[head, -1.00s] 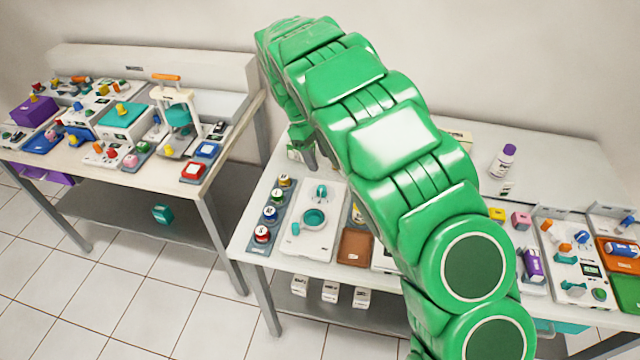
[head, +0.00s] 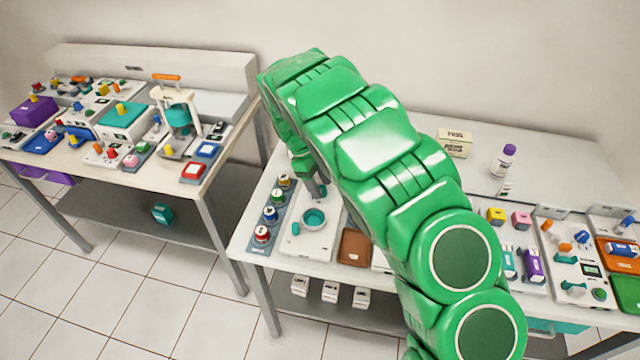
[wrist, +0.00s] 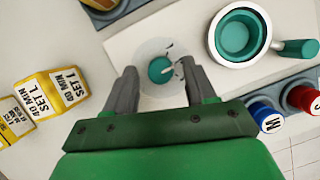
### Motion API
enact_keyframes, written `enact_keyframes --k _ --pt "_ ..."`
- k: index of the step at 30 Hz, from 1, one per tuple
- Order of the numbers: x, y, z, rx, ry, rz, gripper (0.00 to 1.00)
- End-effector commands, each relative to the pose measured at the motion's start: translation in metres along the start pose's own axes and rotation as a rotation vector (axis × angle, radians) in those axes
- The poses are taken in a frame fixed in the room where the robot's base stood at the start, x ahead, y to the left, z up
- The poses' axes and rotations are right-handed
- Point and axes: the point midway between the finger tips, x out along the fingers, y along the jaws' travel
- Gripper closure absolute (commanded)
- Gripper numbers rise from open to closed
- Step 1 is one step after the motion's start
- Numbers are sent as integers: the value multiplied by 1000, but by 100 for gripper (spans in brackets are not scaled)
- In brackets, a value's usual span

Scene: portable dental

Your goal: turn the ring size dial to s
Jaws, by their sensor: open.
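The ring size dial (wrist: 161,69) is a teal knob with a pale pointer on a light round plate. In the wrist view it lies between and beyond the fingertips of my gripper (wrist: 160,78). My gripper is open, with one grey finger on each side of the dial, and nothing is seen held. I cannot tell whether the fingers touch the dial. The size marks around it are too small to read. In the head view my gripper (head: 318,187) is over the white panel (head: 292,243) and hides the dial.
A white-rimmed teal cup (wrist: 237,37) with a side handle sits close to the dial. Coloured jars (head: 262,234) stand in a row left of the panel. Yellow-and-white boxes (wrist: 57,91) lie at the left in the wrist view. A brown tray (head: 353,247) is right of the panel.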

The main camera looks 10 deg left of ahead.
Motion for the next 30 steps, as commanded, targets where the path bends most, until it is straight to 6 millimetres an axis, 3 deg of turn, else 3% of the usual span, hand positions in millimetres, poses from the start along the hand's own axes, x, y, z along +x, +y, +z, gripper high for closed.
enact_keyframes --k 9,20,30 --pt "4 0 0 0 0 0 45" --pt "4 0 0 0 0 0 100" --pt "5 0 0 51 1 -21 100"
